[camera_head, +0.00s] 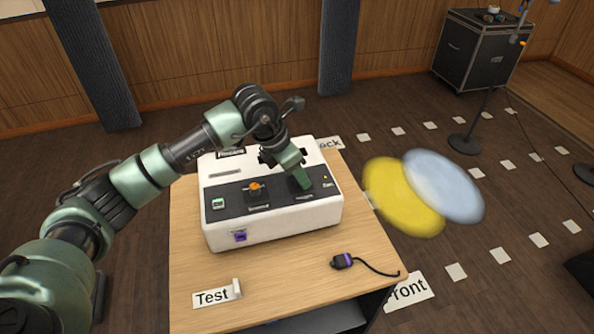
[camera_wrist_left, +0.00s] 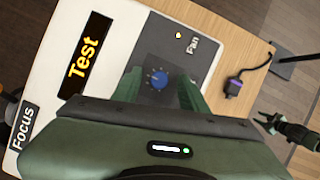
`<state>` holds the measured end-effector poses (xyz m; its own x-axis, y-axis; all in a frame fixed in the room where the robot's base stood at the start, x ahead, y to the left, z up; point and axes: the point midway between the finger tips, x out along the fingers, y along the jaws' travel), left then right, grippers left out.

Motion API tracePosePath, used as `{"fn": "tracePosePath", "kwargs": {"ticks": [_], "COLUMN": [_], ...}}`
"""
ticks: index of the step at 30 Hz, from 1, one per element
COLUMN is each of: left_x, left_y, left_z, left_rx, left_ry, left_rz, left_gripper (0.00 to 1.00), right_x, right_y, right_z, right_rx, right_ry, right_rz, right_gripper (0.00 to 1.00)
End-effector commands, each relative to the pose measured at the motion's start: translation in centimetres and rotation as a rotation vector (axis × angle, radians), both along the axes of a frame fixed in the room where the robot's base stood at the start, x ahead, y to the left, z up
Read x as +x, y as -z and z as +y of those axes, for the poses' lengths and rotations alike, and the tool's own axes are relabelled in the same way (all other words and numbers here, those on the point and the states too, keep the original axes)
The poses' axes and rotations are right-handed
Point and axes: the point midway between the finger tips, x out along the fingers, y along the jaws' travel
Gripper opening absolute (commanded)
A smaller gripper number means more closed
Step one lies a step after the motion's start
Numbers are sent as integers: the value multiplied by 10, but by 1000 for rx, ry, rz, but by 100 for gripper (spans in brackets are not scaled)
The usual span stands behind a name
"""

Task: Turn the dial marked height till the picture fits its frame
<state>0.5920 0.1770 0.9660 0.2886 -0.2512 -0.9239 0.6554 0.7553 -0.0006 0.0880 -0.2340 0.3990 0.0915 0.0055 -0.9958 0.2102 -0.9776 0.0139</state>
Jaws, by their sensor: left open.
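A white console (camera_head: 275,226) with a dark panel stands on the wooden table. A blue dial (camera_wrist_left: 159,79) with a pointer mark shows in the left wrist view; in the head view my gripper hides it. My left gripper (camera_head: 302,184) points down over the panel's right part. Its green fingers (camera_wrist_left: 158,92) are open, one on each side of the blue dial; contact cannot be told. An orange dial (camera_head: 255,187) sits left of it. I can read no "height" mark; the small panel labels are illegible in the head view. No picture frame is recognisable.
Yellow (camera_head: 395,205) and pale blue (camera_head: 450,187) blurred discs overlap on the floor to the right. A small dark device with a cable (camera_head: 343,261) and a "Test" card (camera_head: 212,297) lie on the table (camera_head: 290,290). A black case (camera_head: 475,55) stands behind.

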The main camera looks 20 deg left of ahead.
Motion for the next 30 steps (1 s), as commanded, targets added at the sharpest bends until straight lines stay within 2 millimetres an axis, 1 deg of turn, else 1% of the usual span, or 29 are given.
{"fn": "tracePosePath", "kwargs": {"ticks": [3,9,11,12,14,17,20,23,27,30], "left_x": [1,1,1,1,1,1,2,3,4,4], "left_y": [4,4,4,4,4,4,6,8,9,7], "left_z": [-1,-1,-1,-1,-1,-1,0,1,2,2], "left_rx": [1,1,1,1,1,1,1,3,3,3], "left_ry": [0,1,0,1,1,1,22,96,245,336], "left_rz": [0,-1,-1,-1,-1,-1,0,-1,-1,-1], "left_gripper": [43,43,26,15,0,0,0,0,0,0], "right_x": [-1,-1,-1,-1,-1,-1,-1,-1,-1,-1], "right_y": [-1,-1,-1,-1,-1,0,4,17,33,39], "right_z": [7,6,5,4,2,0,-2,-3,-4,-4], "right_rx": [8,8,6,5,2,-1,-3,-5,-5,-5], "right_ry": [-2,-4,-4,-4,-4,-5,-5,-4,-3,-3], "right_rz": [1,2,1,1,2,1,2,1,1,1], "right_gripper": [36,36,36,36,36,36,36,36,36,36]}}
